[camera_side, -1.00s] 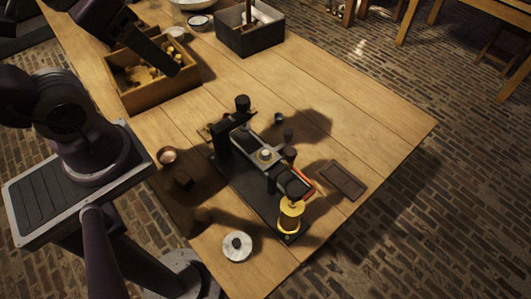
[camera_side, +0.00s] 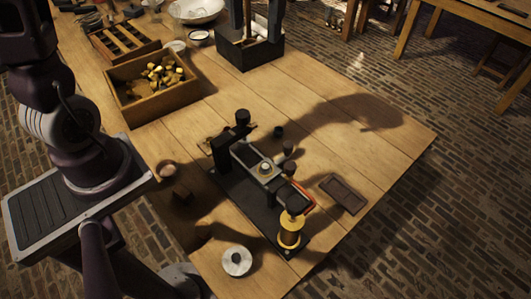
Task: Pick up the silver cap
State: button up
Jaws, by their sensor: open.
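My gripper (camera_side: 256,14) hangs at the top edge, with two dark fingers spread apart, over or just behind the dark open box (camera_side: 249,57). A pale upright piece stands between the fingers; I cannot tell whether they touch it. I cannot single out the silver cap with certainty. A small pale, round piece (camera_side: 265,168) sits on top of the black fixture (camera_side: 240,200) at the middle of the table. A pale round disc (camera_side: 237,260) lies flat near the front edge.
A wooden box (camera_side: 150,105) of brass-coloured pieces and a slotted wooden tray (camera_side: 122,42) stand at the left. A white bowl (camera_side: 197,10) is behind. A yellow spool (camera_side: 290,232) and a dark flat tray (camera_side: 343,194) are near the fixture. The right of the table is clear.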

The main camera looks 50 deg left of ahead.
aim_at(267, 169)
jog(key=f+m, duration=0.1)
jog(key=f, duration=1.1)
jog(key=w+f+m, duration=0.1)
jog(key=f+m, duration=0.1)
jog(key=f, duration=1)
jog(key=w+f+m+h, duration=0.1)
jog(key=f+m, duration=0.1)
jog(key=f, duration=1)
jog(key=shift+w+d+f+g, duration=0.1)
jog(key=shift+f+g, duration=0.2)
grip_shut()
